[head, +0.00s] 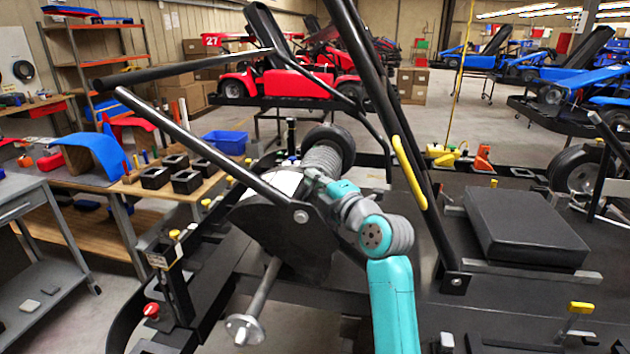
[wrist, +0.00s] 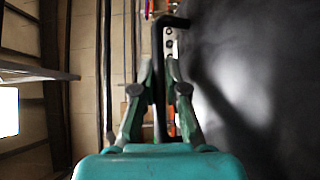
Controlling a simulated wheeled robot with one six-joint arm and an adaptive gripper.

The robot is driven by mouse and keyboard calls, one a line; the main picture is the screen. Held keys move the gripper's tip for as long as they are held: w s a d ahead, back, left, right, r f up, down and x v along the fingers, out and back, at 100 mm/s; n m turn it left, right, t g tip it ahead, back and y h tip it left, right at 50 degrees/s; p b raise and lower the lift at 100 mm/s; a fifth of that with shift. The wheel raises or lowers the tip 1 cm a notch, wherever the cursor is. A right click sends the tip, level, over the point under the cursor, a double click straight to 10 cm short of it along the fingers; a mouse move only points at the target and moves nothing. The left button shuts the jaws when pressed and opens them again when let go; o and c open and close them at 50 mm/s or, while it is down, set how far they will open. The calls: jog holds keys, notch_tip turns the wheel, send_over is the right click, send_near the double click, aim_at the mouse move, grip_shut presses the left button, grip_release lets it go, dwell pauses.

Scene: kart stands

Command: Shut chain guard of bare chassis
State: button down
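The bare chassis (head: 225,260) is a low black frame across the middle of the head view. A dark plate, seemingly the chain guard (head: 285,240), stands tilted up over it, in front of a ribbed grey cylinder. A large dark surface, probably the same plate, fills the right of the wrist view (wrist: 240,90). My gripper (head: 312,178) is at the plate's upper right edge. In the wrist view my gripper's fingers (wrist: 159,75) close in on both sides of a thin black bent handle (wrist: 160,110). The contact at the fingertips is small and partly blurred.
Black bars (head: 205,150) cross above the plate, and a tall bar with a yellow grip (head: 408,172) rises right of my arm. A black seat pad (head: 525,228) lies at right. A workbench (head: 140,185) and grey cart (head: 45,270) stand at left.

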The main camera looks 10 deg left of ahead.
aim_at(302, 190)
jog(key=a, duration=0.2)
jog(key=shift+a+f+n+g+h, duration=0.2)
jog(key=shift+a+n+g+h, duration=0.1)
jog(key=shift+a+n+g, duration=0.1)
jog(key=shift+a+f, duration=0.1)
jog(key=shift+f, duration=0.05)
jog(key=c, duration=1.5)
grip_release()
